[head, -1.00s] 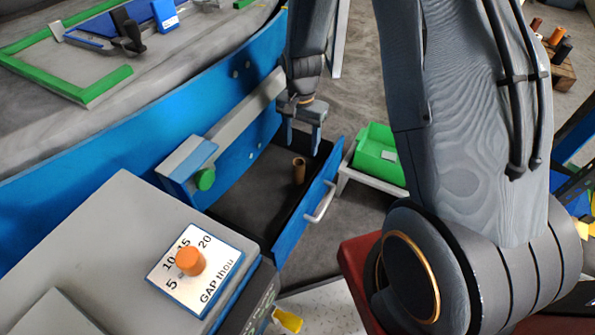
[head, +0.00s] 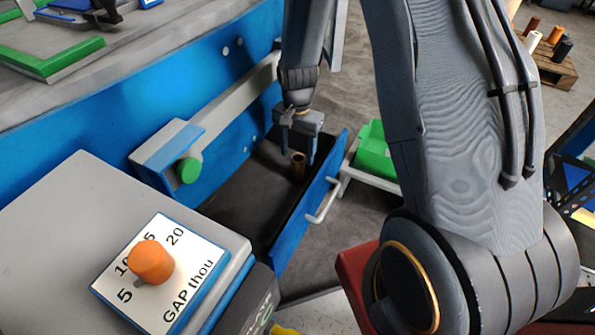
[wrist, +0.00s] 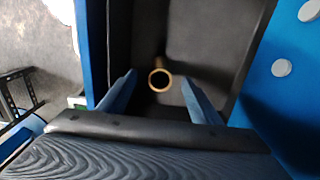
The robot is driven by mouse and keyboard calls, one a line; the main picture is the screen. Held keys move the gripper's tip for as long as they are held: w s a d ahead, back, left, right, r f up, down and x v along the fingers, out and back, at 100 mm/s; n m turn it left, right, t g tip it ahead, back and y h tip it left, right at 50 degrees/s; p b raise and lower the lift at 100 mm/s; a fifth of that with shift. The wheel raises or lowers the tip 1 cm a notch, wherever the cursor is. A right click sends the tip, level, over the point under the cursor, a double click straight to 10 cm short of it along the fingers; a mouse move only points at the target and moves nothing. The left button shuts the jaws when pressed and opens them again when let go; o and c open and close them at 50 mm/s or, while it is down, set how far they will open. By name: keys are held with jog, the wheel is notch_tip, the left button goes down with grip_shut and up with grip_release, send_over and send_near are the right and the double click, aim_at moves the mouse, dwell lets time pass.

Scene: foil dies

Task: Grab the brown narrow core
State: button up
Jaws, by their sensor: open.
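The brown narrow core (head: 298,167) is a small hollow tube standing upright in the open drawer (head: 245,205). In the wrist view I look down onto the core's open top (wrist: 160,80), a tan ring around a dark hole. My gripper (head: 298,150) is over the drawer, its fingers pointing down and apart. In the wrist view the two blue fingers (wrist: 160,95) stand to the left and right of the core, with clear space on both sides. The core looks untouched by the fingers.
The drawer front with its white handle (head: 322,202) is on the right, beside a green bin (head: 375,152). The blue machine side (head: 90,125) bounds the drawer's left. A gap dial with an orange knob (head: 152,262) is in front. Several spools stand on a pallet (head: 552,62).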

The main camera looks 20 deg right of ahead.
aim_at(298, 166)
notch_tip(298, 166, down, 7)
jog(key=shift+w+d+f+b, duration=0.15)
jog(key=shift+f+b, duration=0.05)
jog(key=shift+b, duration=0.15)
jog(key=c, duration=1.1)
